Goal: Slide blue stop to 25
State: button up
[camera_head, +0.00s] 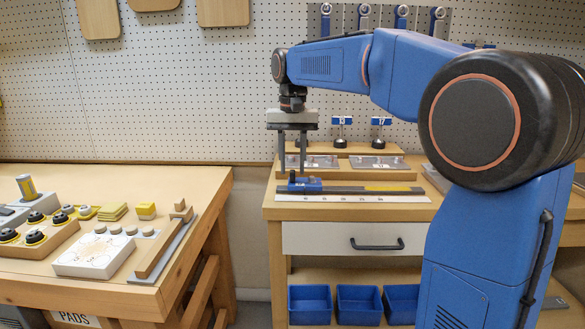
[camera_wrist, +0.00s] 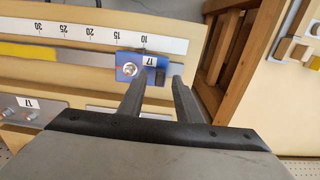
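The blue stop (camera_head: 305,187) sits at the left end of a metal rail on the bench; it also shows in the wrist view (camera_wrist: 128,64). It carries a silver knob, a "17" label and a black block (camera_wrist: 160,76). The white scale (camera_wrist: 70,31) beside the rail reads 10 to 30, and the stop lies alongside the 10 to 15 marks. My gripper (camera_head: 292,172) is open above the stop. In the wrist view its fingertips (camera_wrist: 159,80) appear on either side of the black block; I cannot tell whether they touch it.
A yellow strip (camera_head: 388,188) lies on the rail's far side from the stop. Behind stand small plates with "13" and "17" tags (camera_head: 343,120). Blue bins (camera_head: 309,304) sit below the drawer (camera_head: 350,238). A left-hand table holds pads and blocks.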

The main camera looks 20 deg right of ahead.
jog(key=shift+f, duration=0.65)
grip_shut()
jog(key=s+d, duration=0.1)
jog(key=d, duration=0.4)
jog(key=s+d, duration=0.2)
jog(key=d, duration=0.2)
jog(key=s+d, duration=0.1)
jog(key=d, duration=0.4)
jog(key=shift+s+d, duration=0.3)
jog(key=shift+s, duration=0.05)
grip_release()
